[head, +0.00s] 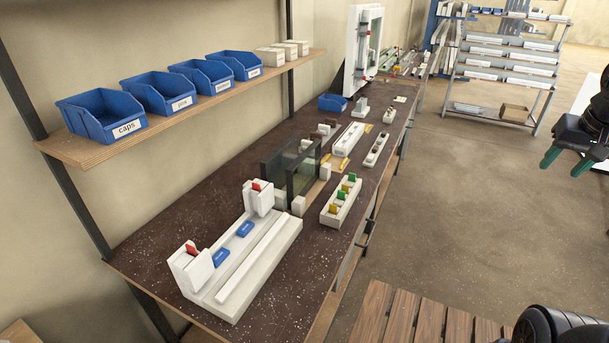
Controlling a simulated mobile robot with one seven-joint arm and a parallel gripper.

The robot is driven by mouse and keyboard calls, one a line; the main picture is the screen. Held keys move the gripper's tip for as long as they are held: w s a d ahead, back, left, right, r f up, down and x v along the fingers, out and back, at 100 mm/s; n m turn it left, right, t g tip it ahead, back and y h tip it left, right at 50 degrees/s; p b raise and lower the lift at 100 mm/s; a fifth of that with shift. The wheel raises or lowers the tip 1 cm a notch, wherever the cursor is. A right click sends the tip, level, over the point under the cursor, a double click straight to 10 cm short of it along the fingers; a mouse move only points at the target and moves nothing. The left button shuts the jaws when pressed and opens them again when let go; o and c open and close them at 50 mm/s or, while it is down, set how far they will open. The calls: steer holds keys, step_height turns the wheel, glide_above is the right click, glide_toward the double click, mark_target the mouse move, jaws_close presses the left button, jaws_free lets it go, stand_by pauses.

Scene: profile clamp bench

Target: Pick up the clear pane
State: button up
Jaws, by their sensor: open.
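A see-through, slightly greenish pane (307,148) stands upright on the bench, beside a dark upright panel or frame (277,168). The dark edges overlap, so I cannot tell exactly where the clear pane ends or how it is held. Small white blocks (298,205) stand at its foot. My gripper (566,163), with green fingertips, is at the far right edge of the head view. It is open and empty, well away from the bench over the floor side.
The dark bench (135,254) holds a white clamp fixture (240,268) in front and a white block with coloured clips (341,200) right of the pane. A shelf (90,150) with blue bins overhangs behind. A slatted wooden platform (400,318) lies lower right. The floor right is open.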

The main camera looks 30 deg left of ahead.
steer(key=w+a+r+g, duration=0.1)
steer(key=w+a, duration=0.8)
steer(key=a, duration=0.5)
steer(key=w+a+r+g, duration=0.1)
steer(key=w+a+g, duration=0.1)
steer(key=w+a, duration=0.95)
steer(key=g, duration=0.1)
glide_above(305, 153)
steer(key=f, duration=1.5)
steer(key=shift+s+d+f, duration=0.1)
steer(key=shift+d+f, duration=0.15)
steer(key=shift+f, duration=0.05)
step_height(305, 153, down, 5)
steer(key=shift+r, duration=0.15)
steer(key=shift+a+f, duration=0.15)
steer(key=shift+f, duration=1.4)
steer(key=shift+a+f, duration=0.1)
steer(key=shift+f, duration=1.4)
jaws_close()
